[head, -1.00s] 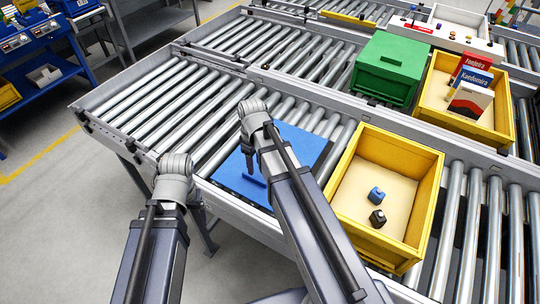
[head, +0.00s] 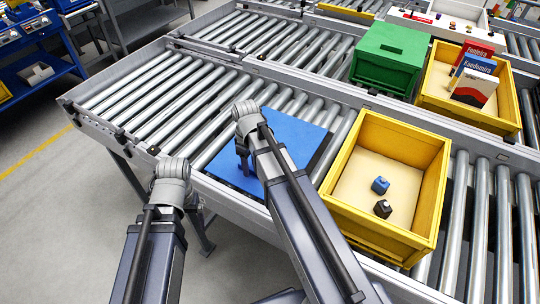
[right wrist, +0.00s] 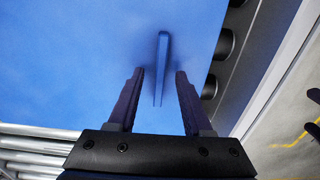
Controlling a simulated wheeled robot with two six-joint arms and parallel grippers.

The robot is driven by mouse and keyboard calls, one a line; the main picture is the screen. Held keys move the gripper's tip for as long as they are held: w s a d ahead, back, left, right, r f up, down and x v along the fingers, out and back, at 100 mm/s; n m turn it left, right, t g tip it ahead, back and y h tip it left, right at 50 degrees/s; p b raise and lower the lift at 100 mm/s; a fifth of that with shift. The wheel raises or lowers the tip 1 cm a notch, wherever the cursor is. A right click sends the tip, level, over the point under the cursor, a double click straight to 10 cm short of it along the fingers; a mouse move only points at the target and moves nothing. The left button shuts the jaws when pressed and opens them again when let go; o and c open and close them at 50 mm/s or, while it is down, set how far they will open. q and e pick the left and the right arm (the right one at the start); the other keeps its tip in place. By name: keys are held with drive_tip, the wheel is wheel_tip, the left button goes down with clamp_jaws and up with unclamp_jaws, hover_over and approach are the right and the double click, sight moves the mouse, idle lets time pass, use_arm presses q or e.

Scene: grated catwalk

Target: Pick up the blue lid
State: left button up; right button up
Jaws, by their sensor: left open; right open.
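The blue lid (head: 297,137) is a flat square panel lying on the conveyor rollers, left of the yellow crate with the small cubes. My right arm crosses in front of part of it. A thin upright blue handle (right wrist: 162,45) stands on the lid in the right wrist view. My right gripper (head: 243,163) points down over the lid; in the right wrist view (right wrist: 159,75) its jaws are open, one finger on each side of the handle's line, apart from it. My left gripper (head: 172,178) is off the conveyor's front left corner, open, its fingers mostly hidden by the wrist.
The near yellow crate (head: 436,200) holds a blue cube (head: 380,186) and a dark cube (head: 383,209), close right of the lid. A green box (head: 390,58) and a far yellow crate (head: 432,88) with boxes stand behind. Rollers left of the lid are clear.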

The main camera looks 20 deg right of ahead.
drive_tip(key=shift+f, duration=0.45)
drive_tip(key=shift+r, duration=0.1)
drive_tip(key=shift+c, duration=0.2)
clamp_jaws()
idle(0.9)
